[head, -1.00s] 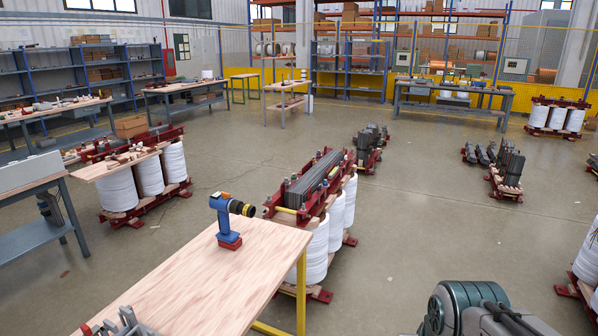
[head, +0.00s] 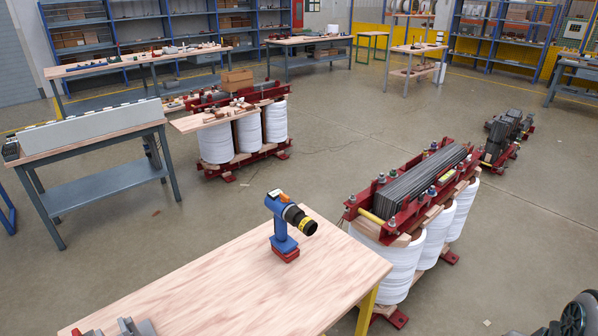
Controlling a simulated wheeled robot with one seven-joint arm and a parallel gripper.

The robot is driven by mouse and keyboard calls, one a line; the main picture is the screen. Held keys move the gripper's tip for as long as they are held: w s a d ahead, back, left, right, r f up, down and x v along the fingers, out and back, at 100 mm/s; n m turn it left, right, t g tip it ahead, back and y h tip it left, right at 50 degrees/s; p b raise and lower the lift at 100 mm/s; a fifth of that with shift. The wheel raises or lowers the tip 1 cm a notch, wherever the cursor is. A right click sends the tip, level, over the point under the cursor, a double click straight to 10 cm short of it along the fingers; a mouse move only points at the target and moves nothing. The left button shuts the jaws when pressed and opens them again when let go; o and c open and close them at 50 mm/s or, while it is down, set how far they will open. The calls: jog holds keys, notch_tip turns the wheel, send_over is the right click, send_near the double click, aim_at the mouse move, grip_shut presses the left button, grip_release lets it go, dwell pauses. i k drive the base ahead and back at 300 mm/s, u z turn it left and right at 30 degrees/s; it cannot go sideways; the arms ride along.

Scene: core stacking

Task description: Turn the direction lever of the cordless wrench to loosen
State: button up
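The cordless wrench (head: 280,240) stands upright on its red battery base on a light wooden table (head: 205,300). It has a blue body and a black nose with a yellow ring, which points to the right. A small orange part (head: 284,197) shows on its upper body. I cannot tell whether this is the direction lever or which way the lever is set. My gripper is not in view. Only a dark part of my arm (head: 578,318) shows at the lower right corner, well apart from the wrench.
Grey metal parts (head: 135,327) lie at the table's near left edge. A transformer core with white coils (head: 392,262) stands close to the table's right side. Another coil assembly (head: 248,130) and a grey workbench (head: 105,190) stand behind. Open floor lies between them.

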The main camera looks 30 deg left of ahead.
aim_at(284, 199)
jog(key=u, duration=0.85)
jog(key=i, duration=0.9)
jog(key=u, duration=0.9)
